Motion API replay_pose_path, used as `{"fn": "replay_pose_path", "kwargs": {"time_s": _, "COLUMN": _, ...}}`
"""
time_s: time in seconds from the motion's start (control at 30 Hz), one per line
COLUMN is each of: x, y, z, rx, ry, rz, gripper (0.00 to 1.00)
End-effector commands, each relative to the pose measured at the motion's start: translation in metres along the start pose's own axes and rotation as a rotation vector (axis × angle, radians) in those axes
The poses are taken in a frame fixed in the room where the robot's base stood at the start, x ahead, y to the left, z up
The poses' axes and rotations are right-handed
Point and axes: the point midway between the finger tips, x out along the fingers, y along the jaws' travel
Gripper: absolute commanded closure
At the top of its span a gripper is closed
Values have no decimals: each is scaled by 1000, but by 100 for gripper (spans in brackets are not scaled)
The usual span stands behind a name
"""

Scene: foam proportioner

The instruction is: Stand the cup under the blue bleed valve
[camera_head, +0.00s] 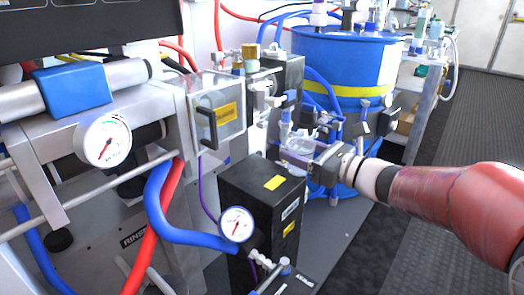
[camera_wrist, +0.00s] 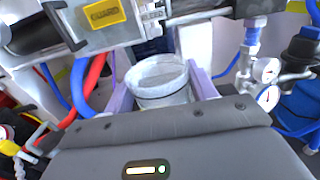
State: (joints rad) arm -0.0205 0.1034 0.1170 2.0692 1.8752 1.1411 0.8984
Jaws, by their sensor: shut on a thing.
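A clear, whitish cup (camera_head: 298,147) is held upright between the fingers of my gripper (camera_head: 303,161), beside the black box's upper back corner. In the wrist view the cup (camera_wrist: 160,78) is open at the top, with a purple finger of my gripper (camera_wrist: 162,92) on each side. Small valves with blue parts (camera_head: 288,98) sit just above and behind the cup in the head view; I cannot tell for sure which is the blue bleed valve. The cup's base is partly hidden, and I cannot tell whether it touches anything.
A black box (camera_head: 258,190) with a pressure gauge (camera_head: 236,224) stands left of my gripper. A blue drum (camera_head: 345,65) with a yellow band is behind. A guarded clear cover (camera_head: 215,110) and blue and red hoses (camera_head: 152,215) are to the left. Dark floor lies open at right.

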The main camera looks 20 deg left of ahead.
Motion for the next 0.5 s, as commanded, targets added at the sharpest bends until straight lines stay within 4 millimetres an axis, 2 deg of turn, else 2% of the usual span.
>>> {"fn": "replay_pose_path", "kwargs": {"time_s": 0.1, "x": 34, "y": 1, "z": 0, "rx": 2, "ry": 0, "rz": 5, "gripper": 65}}
{"fn": "replay_pose_path", "kwargs": {"time_s": 0.3, "x": 79, "y": 0, "z": 0, "rx": 2, "ry": -1, "rz": 2, "gripper": 65}}
{"fn": "replay_pose_path", "kwargs": {"time_s": 0.5, "x": 98, "y": 0, "z": 0, "rx": 0, "ry": -1, "rz": 0, "gripper": 65}}
